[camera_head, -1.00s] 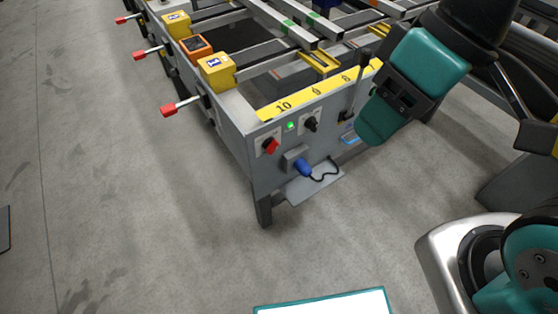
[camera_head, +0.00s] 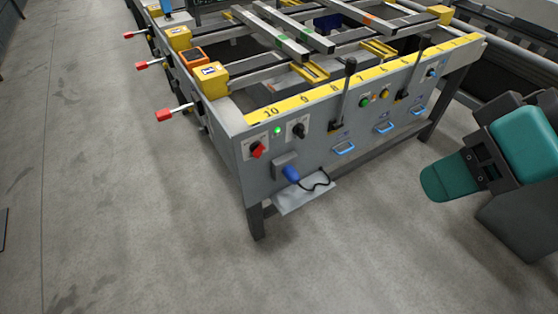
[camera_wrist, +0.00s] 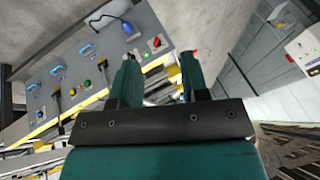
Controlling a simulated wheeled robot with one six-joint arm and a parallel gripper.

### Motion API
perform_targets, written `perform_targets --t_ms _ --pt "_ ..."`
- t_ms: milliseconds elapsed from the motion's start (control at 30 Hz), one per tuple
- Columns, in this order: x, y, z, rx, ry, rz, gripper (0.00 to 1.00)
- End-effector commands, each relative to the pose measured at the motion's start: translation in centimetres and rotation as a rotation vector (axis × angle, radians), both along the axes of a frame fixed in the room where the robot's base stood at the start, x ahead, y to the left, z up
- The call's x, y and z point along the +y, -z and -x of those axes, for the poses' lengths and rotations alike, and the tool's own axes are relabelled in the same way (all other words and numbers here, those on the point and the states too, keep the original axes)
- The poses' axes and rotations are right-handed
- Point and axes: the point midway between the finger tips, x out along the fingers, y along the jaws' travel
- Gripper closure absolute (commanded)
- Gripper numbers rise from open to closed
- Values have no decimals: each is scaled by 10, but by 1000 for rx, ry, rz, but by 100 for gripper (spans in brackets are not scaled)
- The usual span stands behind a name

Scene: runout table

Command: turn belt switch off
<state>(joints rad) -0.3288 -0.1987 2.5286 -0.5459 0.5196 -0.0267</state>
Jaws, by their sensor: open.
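The end panel of the grey table carries a red rotary switch (camera_head: 257,149) on the left and a black rotary knob (camera_head: 299,129) to its right. A green lamp (camera_head: 277,130) is lit between them. Their labels are too small to read, so I cannot tell which is the belt switch.
Two black levers (camera_head: 347,90) stand up from the panel. Green button (camera_head: 364,101) and blue handles (camera_head: 343,148) are to the right. A blue plug (camera_head: 291,173) with a cable sits below the knob. Red-tipped levers (camera_head: 166,115) stick out left. Floor in front is clear.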

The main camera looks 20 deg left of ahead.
Motion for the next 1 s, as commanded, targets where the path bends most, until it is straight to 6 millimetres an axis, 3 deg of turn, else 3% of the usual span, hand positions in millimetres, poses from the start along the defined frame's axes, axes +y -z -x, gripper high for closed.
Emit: perform_targets --t_ms 33,100,300,500,700,800,1000 --pt "18 40 -9 -21 -22 -64 58" --pt "49 72 -24 -68 -45 -182 58" --pt "131 154 -63 -195 -9 -546 58" --pt "182 239 -99 -292 178 -833 58" --pt "195 314 -129 -367 416 -961 58" --pt "194 337 -137 -392 498 -982 58" --pt "194 345 -145 -414 562 -992 58"
